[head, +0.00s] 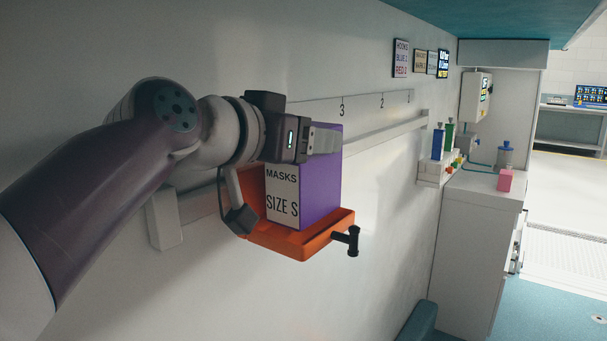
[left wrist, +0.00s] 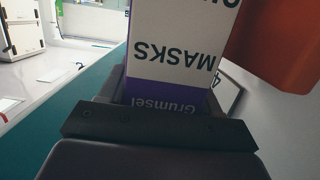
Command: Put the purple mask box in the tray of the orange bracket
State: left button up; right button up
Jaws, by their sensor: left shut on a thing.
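The purple mask box (head: 322,190) has a white label reading MASKS SIZE S. It stands about upright in my left gripper (head: 318,142), which is shut on its upper part. The orange bracket (head: 298,243) is on the wall, with its tray directly below the box in the head view. The box hides much of the tray, so I cannot tell whether its bottom touches the tray floor. In the left wrist view the box (left wrist: 175,60) fills the middle between the jaws, and part of the orange bracket (left wrist: 280,45) shows at upper right. My right gripper is not in view.
A pale rail (head: 385,135) runs along the wall behind, below a strip numbered 3, 2, 1. A black knob (head: 350,240) sticks out at the bracket's right. A white cabinet (head: 475,240) with bottles stands farther right. The space between bracket and cabinet looks clear.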

pick_arm(q)
jog(key=shift+f, duration=1)
jog(key=shift+f, duration=0.1)
jog(key=o, duration=0.9)
jog(key=shift+c, duration=0.2)
jog(key=b+v, duration=0.1)
jog(key=v, duration=1.1)
